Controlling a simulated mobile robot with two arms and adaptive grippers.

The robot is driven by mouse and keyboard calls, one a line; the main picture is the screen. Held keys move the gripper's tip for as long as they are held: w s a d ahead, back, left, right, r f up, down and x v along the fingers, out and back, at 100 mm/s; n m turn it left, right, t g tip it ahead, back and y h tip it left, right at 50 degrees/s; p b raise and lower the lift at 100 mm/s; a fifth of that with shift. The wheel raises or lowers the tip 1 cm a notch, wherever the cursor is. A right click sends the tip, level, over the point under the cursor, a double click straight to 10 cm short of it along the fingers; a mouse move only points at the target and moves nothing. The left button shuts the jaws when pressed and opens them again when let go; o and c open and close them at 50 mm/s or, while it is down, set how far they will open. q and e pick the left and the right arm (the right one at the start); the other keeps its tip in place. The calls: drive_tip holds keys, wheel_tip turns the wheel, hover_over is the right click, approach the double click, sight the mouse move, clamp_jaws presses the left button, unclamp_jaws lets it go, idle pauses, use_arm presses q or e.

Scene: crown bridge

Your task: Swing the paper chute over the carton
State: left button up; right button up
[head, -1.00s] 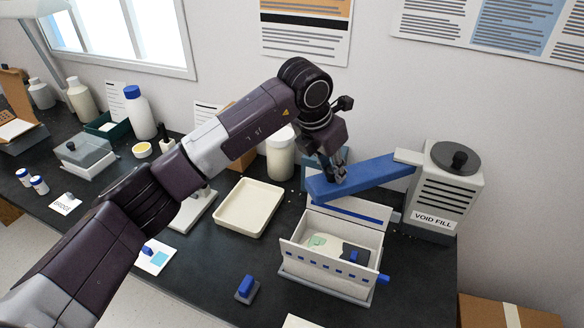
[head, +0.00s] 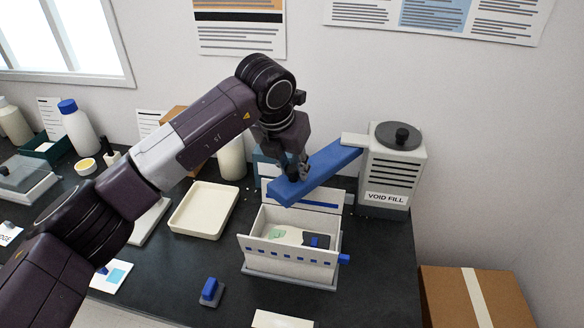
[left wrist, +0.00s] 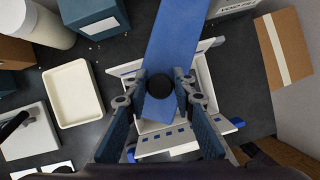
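The paper chute (head: 318,170) is a blue arm reaching left and forward from the grey void fill machine (head: 392,165). In the left wrist view the chute (left wrist: 172,45) runs down the middle, with a black knob near its end. The white carton (head: 290,262) with blue squares stands open in front; it holds a green piece and a dark item with blue. The chute's end lies above the carton's back flap. My left gripper (head: 299,172) is at the chute's end. Its fingers (left wrist: 168,88) are apart, one on each side of the chute and knob. My right gripper is not seen.
A cream tray (head: 203,210) lies left of the carton. A blue-handled item (head: 211,292) lies in front. A white jar (head: 231,160) and a blue box stand behind, near the wall. A brown box (head: 478,297) stands right of the bench.

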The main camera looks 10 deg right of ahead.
use_arm(q)
drive_tip(key=o, duration=0.3)
drive_tip(key=v, duration=1.2)
drive_tip(key=shift+d, duration=0.1)
